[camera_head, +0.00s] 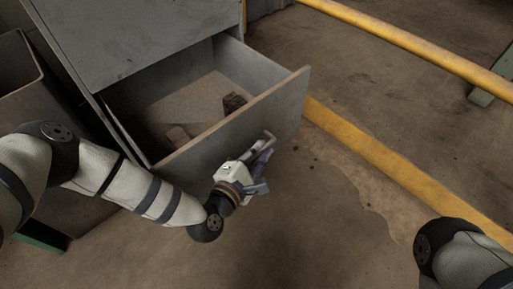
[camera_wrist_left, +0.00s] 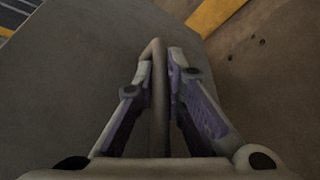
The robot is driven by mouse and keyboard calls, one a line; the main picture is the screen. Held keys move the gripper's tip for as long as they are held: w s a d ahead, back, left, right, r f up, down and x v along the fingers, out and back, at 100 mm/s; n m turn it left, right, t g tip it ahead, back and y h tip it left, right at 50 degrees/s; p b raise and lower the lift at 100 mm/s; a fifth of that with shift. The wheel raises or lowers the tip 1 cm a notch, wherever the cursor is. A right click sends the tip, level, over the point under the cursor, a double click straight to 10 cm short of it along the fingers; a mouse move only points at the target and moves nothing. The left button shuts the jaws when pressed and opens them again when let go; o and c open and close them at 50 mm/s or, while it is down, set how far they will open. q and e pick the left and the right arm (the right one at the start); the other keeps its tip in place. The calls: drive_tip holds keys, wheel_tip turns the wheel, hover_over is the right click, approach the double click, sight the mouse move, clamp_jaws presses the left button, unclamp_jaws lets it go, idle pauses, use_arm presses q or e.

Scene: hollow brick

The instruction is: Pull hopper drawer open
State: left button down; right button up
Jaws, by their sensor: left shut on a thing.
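The hopper drawer (camera_head: 232,128) is a grey metal drawer, and it stands well out of its grey cabinet (camera_head: 140,38). Inside it lie a dark brown lump (camera_head: 234,102) and a lighter brown piece (camera_head: 178,137). My left gripper (camera_head: 262,160) is at the drawer's front face. In the left wrist view its two fingers (camera_wrist_left: 165,75) are shut on the bar handle (camera_wrist_left: 158,60), one finger on each side of the bar. The handle's upper end (camera_head: 269,136) shows above the gripper in the head view. My right gripper is not in view; only part of my right arm shows at lower right.
A dark open bin (camera_head: 22,95) stands left of the cabinet. A yellow rail (camera_head: 410,45) crosses the upper right. A yellow floor line (camera_head: 390,160) runs right of the drawer. The concrete floor (camera_head: 310,235) in front is clear, with a stain.

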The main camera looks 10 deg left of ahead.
use_arm(q)
drive_tip(key=shift+s+d, duration=0.15)
drive_tip(key=shift+d, duration=0.05)
drive_tip(key=c, duration=1.7)
unclamp_jaws()
drive_tip(key=shift+o, duration=0.2)
drive_tip(key=v, duration=1.2)
